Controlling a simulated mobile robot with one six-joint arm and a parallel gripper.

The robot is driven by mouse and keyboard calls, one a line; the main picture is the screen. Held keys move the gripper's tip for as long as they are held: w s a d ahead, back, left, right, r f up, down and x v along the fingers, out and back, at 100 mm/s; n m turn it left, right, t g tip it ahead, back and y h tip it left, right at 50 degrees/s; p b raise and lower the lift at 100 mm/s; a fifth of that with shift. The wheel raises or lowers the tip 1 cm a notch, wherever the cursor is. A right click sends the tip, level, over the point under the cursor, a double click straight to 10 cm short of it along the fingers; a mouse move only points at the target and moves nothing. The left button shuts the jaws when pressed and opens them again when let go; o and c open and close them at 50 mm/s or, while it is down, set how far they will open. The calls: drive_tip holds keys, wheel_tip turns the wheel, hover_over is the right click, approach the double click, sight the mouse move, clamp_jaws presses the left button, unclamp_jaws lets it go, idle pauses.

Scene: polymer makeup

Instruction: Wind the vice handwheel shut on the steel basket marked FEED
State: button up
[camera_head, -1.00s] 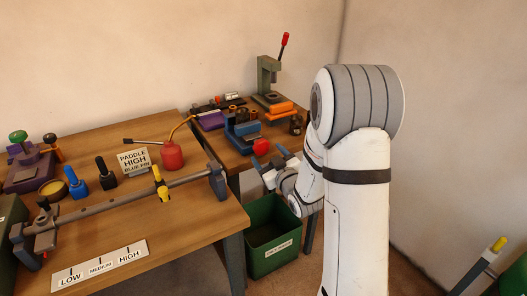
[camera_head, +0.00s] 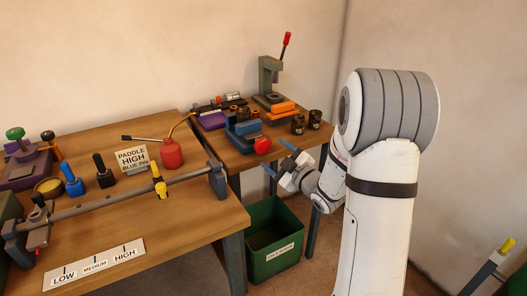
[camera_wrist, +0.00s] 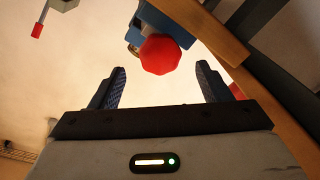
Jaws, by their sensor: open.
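The vice (camera_head: 243,131) is a blue-bodied device near the front edge of the far bench. Its red handwheel (camera_head: 262,146) faces the front right. The handwheel also shows in the wrist view (camera_wrist: 162,54), ahead of and between my fingers. My gripper (camera_head: 278,158) is open and empty, just right of and in front of the handwheel, apart from it. Its two fingers (camera_wrist: 161,78) are spread in the wrist view. Two dark cup-like baskets (camera_head: 298,125) (camera_head: 315,119) stand right of the vice. No FEED mark is readable, and I cannot tell what sits in the jaws.
A green press (camera_head: 268,75) with a red-tipped lever stands behind, with orange blocks (camera_head: 284,108) beside it. A green bin (camera_head: 272,240) is on the floor below. The near bench (camera_head: 200,225) holds a red oil can (camera_head: 171,155), a long clamp bar and a PADDLE HIGH sign.

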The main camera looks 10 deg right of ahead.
sight(265, 148)
drive_tip(key=x, duration=0.7)
drive_tip(key=shift+w, duration=0.15)
